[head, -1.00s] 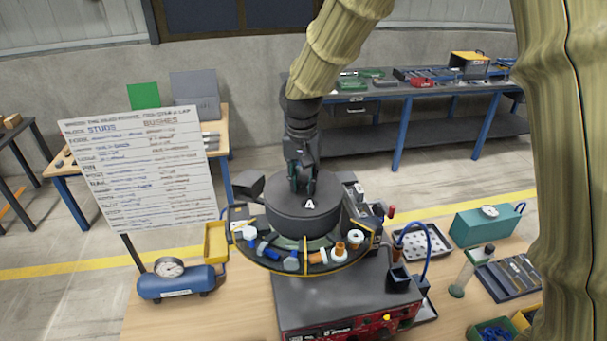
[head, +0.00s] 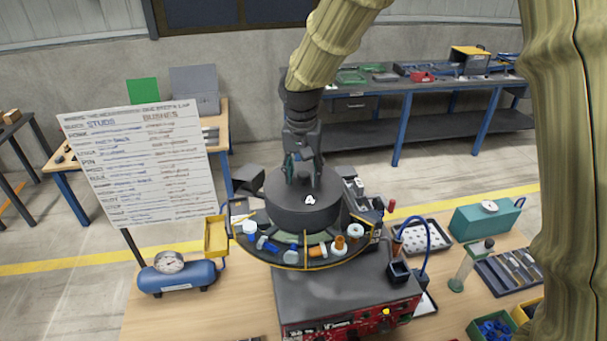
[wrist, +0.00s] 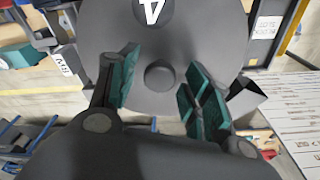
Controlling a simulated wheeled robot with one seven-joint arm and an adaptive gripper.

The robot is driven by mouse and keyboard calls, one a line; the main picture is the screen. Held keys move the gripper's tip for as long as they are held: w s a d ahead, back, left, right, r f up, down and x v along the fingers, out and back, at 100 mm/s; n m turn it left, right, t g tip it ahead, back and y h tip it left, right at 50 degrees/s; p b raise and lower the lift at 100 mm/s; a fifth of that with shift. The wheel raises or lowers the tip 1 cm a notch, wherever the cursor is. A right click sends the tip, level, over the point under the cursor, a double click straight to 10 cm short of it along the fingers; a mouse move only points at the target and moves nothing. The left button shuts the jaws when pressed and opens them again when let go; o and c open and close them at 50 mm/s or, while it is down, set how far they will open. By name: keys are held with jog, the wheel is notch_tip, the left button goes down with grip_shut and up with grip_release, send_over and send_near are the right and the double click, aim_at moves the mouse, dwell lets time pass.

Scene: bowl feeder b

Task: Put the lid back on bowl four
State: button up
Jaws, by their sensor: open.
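The dark grey round lid (head: 292,190) marked 4 sits level on top of the bowl feeder, covering the bowl beneath it. The bowl's inside is hidden, and I cannot tell how snugly the lid fits. In the wrist view the lid (wrist: 215,40) fills the upper middle, with its round knob (wrist: 158,76) at the centre. My gripper (head: 303,179) is over the lid, its fingers low near the top face. It is open, with the green-padded fingers on either side of the knob and a gap to each; it holds nothing.
A segmented tray (head: 305,255) with small coloured parts rings the bowl's front. A red-fronted controller box (head: 345,300) stands before it. A written board (head: 140,165) is at left, a blue air tank (head: 177,277) below it. A perforated tray (head: 422,237) and teal case (head: 485,225) are at right.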

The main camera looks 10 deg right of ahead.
aim_at(302, 178)
notch_tip(302, 178, up, 12)
jog(key=s+b, duration=0.1)
jog(key=b, duration=0.4)
jog(key=shift+s+a+f, duration=0.2)
jog(key=shift+a+f, duration=0.05)
